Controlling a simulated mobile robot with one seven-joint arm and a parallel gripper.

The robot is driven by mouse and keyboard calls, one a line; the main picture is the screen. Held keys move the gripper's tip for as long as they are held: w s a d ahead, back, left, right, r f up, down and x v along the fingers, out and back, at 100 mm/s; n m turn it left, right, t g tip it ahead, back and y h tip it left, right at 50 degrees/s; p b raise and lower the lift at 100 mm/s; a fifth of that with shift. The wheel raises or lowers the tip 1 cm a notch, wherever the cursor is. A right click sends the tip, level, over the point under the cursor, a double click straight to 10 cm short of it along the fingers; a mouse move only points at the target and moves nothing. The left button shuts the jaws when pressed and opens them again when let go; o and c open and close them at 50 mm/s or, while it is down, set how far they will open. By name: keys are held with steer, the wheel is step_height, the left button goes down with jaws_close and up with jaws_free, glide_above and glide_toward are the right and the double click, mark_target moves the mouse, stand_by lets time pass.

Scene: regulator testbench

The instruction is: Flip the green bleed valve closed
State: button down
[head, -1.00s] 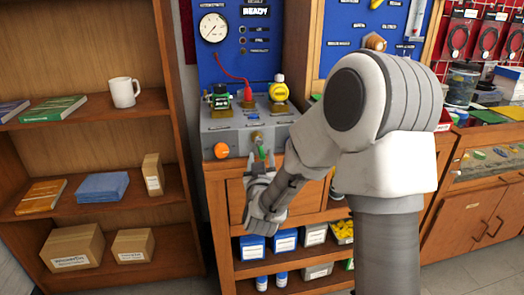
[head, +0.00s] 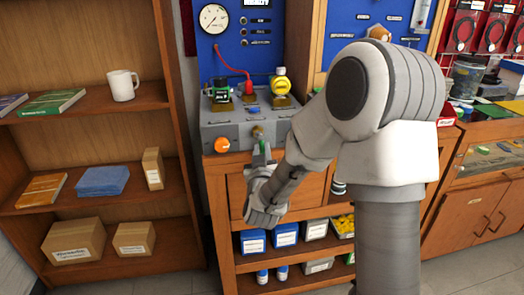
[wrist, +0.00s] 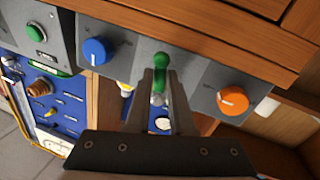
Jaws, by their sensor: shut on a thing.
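The green bleed valve (wrist: 161,72) sits on the grey front face of the regulator bench unit (head: 238,133). In the wrist view its green lever lies between my gripper's fingertips (wrist: 160,88). The gripper is shut on the green lever. The fingers hide part of the lever, and its exact angle is hard to tell.
An orange knob (head: 222,145) and a blue knob (wrist: 95,51) flank the valve on the front face. A yellow-topped regulator (head: 279,85) and a gauge (head: 214,18) are above. A wooden shelf (head: 160,100) stands at left.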

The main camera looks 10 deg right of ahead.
steer(key=shift+a, duration=0.1)
steer(key=shift+a+r+m+b, duration=0.1)
steer(key=shift+a+m+b, duration=0.15)
steer(key=shift+m+b, duration=0.75)
steer(key=c, duration=0.8)
jaws_free()
steer(key=shift+g, duration=0.3)
steer(key=shift+s, duration=0.15)
